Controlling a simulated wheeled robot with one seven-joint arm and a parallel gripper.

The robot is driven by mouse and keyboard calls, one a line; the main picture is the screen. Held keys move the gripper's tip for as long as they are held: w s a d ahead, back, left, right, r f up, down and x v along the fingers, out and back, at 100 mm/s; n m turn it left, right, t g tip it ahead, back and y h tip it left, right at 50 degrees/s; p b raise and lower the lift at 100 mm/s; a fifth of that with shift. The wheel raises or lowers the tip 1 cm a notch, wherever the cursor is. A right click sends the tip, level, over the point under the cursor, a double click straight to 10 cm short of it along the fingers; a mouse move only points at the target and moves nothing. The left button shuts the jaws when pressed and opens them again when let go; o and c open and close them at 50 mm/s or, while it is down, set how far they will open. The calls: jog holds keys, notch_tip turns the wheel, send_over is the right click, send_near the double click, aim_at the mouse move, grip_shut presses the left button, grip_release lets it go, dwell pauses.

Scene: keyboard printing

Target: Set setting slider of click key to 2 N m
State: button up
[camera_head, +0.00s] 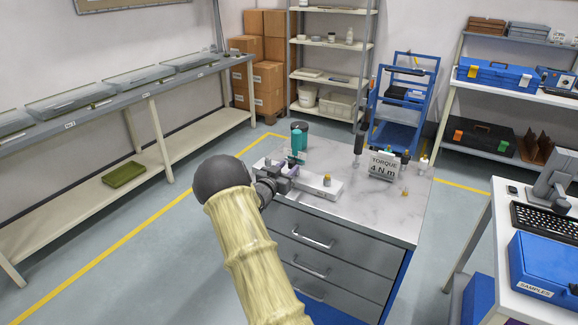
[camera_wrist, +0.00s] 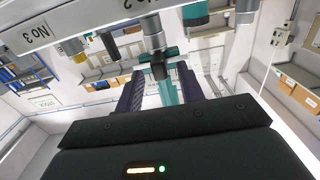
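My gripper (camera_head: 285,174) is over the left part of the grey workbench, at the white rack (camera_head: 326,188), partly hidden by my wrist in the head view. In the wrist view my two dark fingers (camera_wrist: 160,88) stand apart, with a teal shaft showing between them. Just beyond the fingertips is a tool with a teal crosspiece and black body (camera_wrist: 158,66), below the rack bar (camera_wrist: 95,22) marked "No 3" and "No 2". I cannot tell whether this is the click key, and no slider scale is readable. A sign (camera_head: 383,165) on the bench reads "TORQUE 4 N.m".
A teal and black container (camera_head: 299,138) stands at the bench's back left. A dark upright tool (camera_head: 358,146) and small bottles stand near the sign. The front right of the benchtop (camera_head: 385,215) is clear. A desk with a keyboard (camera_head: 545,221) and blue case (camera_head: 545,262) is at right.

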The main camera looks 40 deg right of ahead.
jog(key=shift+x, duration=0.85)
